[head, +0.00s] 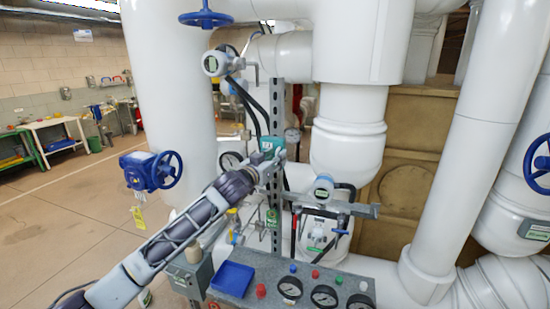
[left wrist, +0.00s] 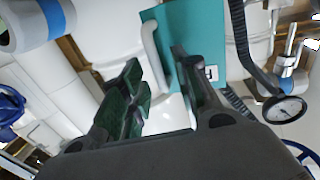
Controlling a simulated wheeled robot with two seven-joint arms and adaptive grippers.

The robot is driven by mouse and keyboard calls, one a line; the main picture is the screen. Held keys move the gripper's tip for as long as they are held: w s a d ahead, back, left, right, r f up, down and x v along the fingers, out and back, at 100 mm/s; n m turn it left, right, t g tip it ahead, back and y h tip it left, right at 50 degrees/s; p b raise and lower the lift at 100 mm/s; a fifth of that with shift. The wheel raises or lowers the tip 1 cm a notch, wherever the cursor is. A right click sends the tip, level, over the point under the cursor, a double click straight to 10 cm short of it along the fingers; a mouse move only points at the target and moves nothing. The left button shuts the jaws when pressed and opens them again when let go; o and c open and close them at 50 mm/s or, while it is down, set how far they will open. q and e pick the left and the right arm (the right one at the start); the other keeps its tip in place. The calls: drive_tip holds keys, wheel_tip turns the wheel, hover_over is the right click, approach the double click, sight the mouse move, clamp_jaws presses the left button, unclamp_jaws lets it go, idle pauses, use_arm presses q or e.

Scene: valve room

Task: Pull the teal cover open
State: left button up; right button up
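The teal cover (head: 270,143) is a small box-like piece on the upright slotted metal post, mostly behind my left gripper (head: 268,164) in the head view. In the left wrist view the teal cover (left wrist: 207,32) is a flat panel with a pale curved handle (left wrist: 150,42) along its left edge. My left gripper (left wrist: 158,62) is open, with one dark finger to each side of the handle's lower end. I see no finger closed on the handle; whether either touches it I cannot tell. My right gripper is in neither view.
A pressure gauge (left wrist: 285,109) is right of the cover. Below stand a grey panel with several gauges (head: 325,296) and a blue tray (head: 232,278). A blue handwheel (head: 166,170) is at the left. Thick white pipes (head: 345,130) crowd the right; open floor lies left.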

use_arm(q)
drive_tip(key=shift+w+d, duration=0.1)
drive_tip(key=shift+c, duration=0.4)
clamp_jaws()
idle(0.3)
